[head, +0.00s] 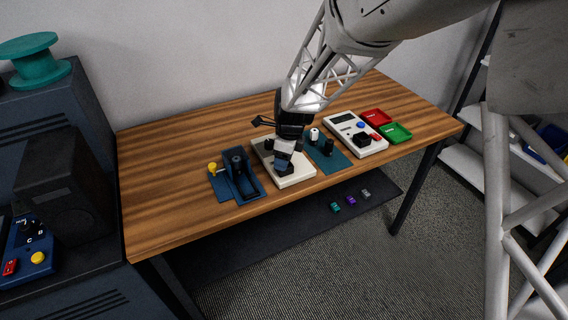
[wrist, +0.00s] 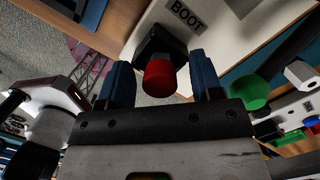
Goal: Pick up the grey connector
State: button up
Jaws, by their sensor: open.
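A small grey block (head: 365,194), which looks like the grey connector, lies on the dark low shelf (head: 290,225) under the table, at the right end of a short row. I cannot make it out in the wrist view. My gripper (head: 284,164) is up over the table, above a white box (head: 298,177), well apart from the grey block. In the wrist view my gripper (wrist: 162,84) is open, its two blue fingers apart. A red button (wrist: 159,78) on a black base shows between them, on the white box marked BOOT. I see nothing held.
A teal block (head: 335,207) and a purple block (head: 351,201) lie left of the grey one. The wooden tabletop (head: 170,170) lies above the shelf. A blue holder (head: 243,190), a teal plate (head: 335,160), and red (head: 376,117) and green (head: 398,132) trays stand on it.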

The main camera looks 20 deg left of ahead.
jog(key=shift+c, duration=0.2)
jog(key=c, duration=1.1)
jog(key=shift+o, duration=0.2)
jog(key=shift+r, duration=0.1)
jog(key=shift+r, duration=0.7)
notch_tip(320, 180, up, 2)
jog(key=shift+r, duration=0.15)
jog(key=s+d+r, duration=0.1)
jog(key=s+d, duration=0.7)
jog(key=s, duration=0.5)
jog(key=shift+s+d, duration=0.15)
jog(key=shift+d, duration=0.25)
jog(key=shift+r, duration=0.1)
